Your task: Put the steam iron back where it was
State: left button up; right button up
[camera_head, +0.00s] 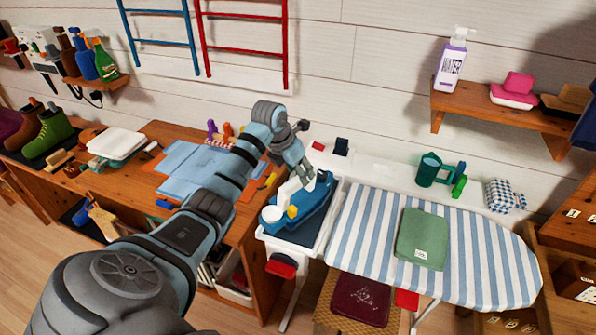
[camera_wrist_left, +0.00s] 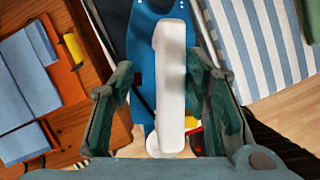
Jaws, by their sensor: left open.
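The steam iron (camera_head: 314,212) has a blue body, a white handle and a yellow part. It sits on the white-rimmed rest (camera_head: 327,239) with a dark surface at the left end of the ironing board. My left gripper (camera_head: 298,176) is at the iron's handle, reaching down from above. In the left wrist view the iron's white handle (camera_wrist_left: 172,85) lies between the two open fingers, with gaps beside it. The blue body (camera_wrist_left: 146,18) shows beyond, and the fingers hide part of it. My right gripper is not in view.
The striped ironing board (camera_head: 475,262) carries a folded green cloth (camera_head: 423,238). Behind it are a green can (camera_head: 430,170) and a checked cloth (camera_head: 505,196). The wooden workbench (camera_head: 166,132) at left holds blue cloths (camera_head: 190,165). A shelf (camera_head: 500,112) hangs at upper right.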

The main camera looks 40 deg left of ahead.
pick_arm(q)
jog(key=v, duration=1.2)
jog(key=shift+r, duration=0.2)
